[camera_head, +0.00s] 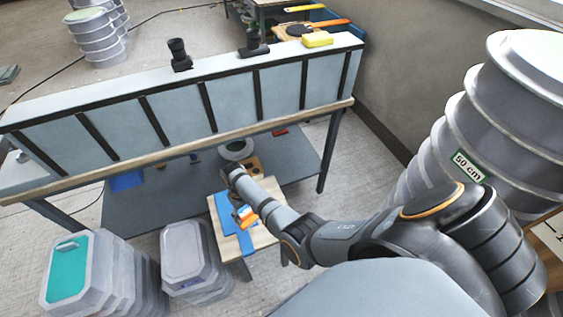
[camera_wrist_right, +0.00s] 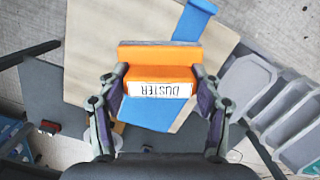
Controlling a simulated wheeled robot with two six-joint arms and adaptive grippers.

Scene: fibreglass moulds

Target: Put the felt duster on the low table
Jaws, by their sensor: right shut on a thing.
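The felt duster (camera_wrist_right: 160,58) is an orange block with a grey edge and a white label reading DUSTER, upside down in the right wrist view. My right gripper (camera_wrist_right: 160,92) is shut on it, one finger on each side. In the head view the duster's orange side (camera_head: 249,216) shows beside my right forearm, over the low table (camera_head: 262,238). The low table's pale wooden top also shows in the right wrist view (camera_wrist_right: 92,60), behind the duster. I cannot tell whether the duster touches the top. My left gripper is not in view.
A flat blue piece (camera_head: 230,203) lies on the low table, partly behind the duster. A long panelled bench (camera_head: 180,165) stands behind, with a grey lower shelf (camera_head: 160,214). Grey lidded tubs (camera_head: 190,250) stand at left, and tall ribbed moulds (camera_head: 480,120) at right.

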